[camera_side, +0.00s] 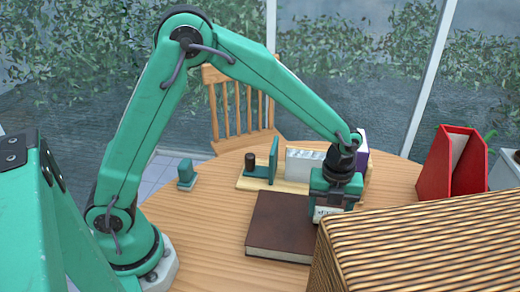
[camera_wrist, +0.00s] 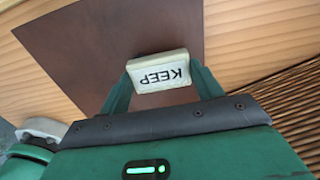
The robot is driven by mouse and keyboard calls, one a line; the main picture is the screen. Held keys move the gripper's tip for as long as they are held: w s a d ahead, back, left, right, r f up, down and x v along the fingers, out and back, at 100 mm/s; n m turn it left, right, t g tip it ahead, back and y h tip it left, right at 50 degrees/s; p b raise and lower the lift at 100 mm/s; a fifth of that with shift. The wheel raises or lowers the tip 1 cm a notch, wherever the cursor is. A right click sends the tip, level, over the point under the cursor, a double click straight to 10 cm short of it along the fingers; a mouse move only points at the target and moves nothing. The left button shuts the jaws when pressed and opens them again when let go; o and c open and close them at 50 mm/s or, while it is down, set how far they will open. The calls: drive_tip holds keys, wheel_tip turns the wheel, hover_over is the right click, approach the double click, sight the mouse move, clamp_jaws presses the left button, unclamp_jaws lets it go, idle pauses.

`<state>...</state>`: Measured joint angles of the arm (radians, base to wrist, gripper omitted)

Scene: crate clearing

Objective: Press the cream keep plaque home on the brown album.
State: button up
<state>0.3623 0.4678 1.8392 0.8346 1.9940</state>
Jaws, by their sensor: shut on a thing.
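The brown album (camera_side: 278,228) lies flat on the wooden table, and its cover fills much of the upper wrist view (camera_wrist: 85,45). The cream plaque, marked KEEP (camera_wrist: 162,72), is between the fingers of my gripper (camera_wrist: 160,78), which is shut on its two ends. In the side view the plaque (camera_side: 324,213) shows small below my gripper (camera_side: 332,205), over the right part of the album. I cannot tell whether the plaque touches the cover. The album's right front corner is hidden behind the wicker crate.
A large woven crate (camera_side: 420,245) stands close at the right front. Behind the album is a wooden rack (camera_side: 250,184) with green bookends and a white block (camera_side: 304,164). A red file holder (camera_side: 452,165) stands at right.

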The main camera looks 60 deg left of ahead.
drive_tip(key=shift+f, duration=0.6)
drive_tip(key=o, duration=1.1)
drive_tip(key=shift+c, duration=0.2)
drive_tip(key=shift+r, duration=3.85)
